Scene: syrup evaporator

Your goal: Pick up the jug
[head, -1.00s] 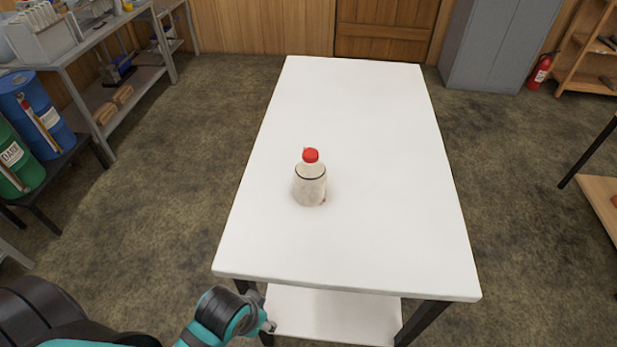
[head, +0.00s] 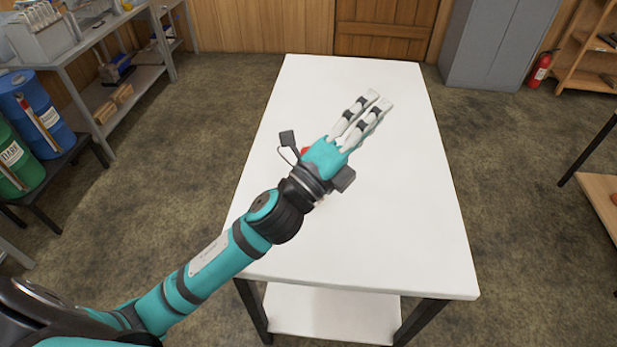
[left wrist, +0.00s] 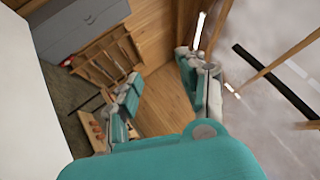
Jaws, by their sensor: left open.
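The jug (head: 306,150) stands on the white table (head: 420,240) in the head view. My left arm and hand cover nearly all of it; only a bit of its red cap shows beside the palm. My left gripper (head: 379,99) is above the table, with its fingers pointing to the far right. The fingers look straight and spread apart, with nothing between them. In the left wrist view the fingers are open in front of the palm, and the jug does not show there. I cannot tell the gap between hand and jug. My right gripper is not in view.
The rest of the tabletop is bare. A grey shelf (head: 78,52) and blue drum (head: 32,110) stand at the left. A grey cabinet (head: 497,45), a red extinguisher (head: 541,69) and wooden shelving (head: 590,62) stand at the back right.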

